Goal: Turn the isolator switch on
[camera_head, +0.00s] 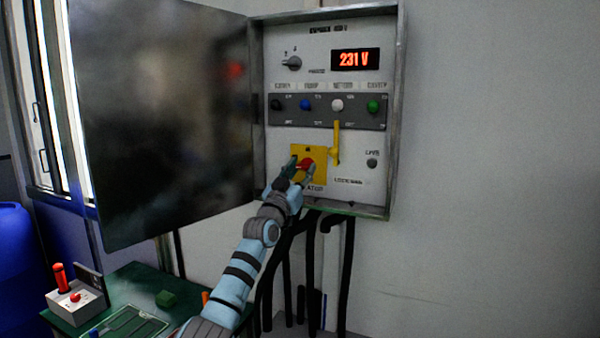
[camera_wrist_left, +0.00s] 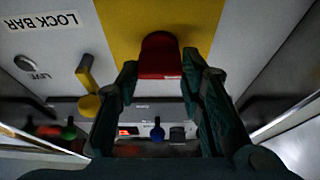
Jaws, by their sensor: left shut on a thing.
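The isolator switch has a red knob (camera_head: 306,164) on a yellow plate (camera_head: 318,178), low in the open wall cabinet. My left gripper (camera_head: 300,168) is at the plate with its fingers around the knob. In the left wrist view the red knob (camera_wrist_left: 160,58) sits between the two dark fingertips of the left gripper (camera_wrist_left: 160,72), in front of the yellow plate (camera_wrist_left: 120,25). The fingers are shut on the knob. Part of the knob is hidden by the fingers in the head view. My right gripper is in neither view.
A yellow lock bar (camera_head: 337,140) hangs close to the plate's upper right. The cabinet door (camera_head: 160,110) stands open at the left. A display (camera_head: 355,59) reads 231 V. A green table (camera_head: 130,285) with a red-handled box (camera_head: 75,300) stands lower left.

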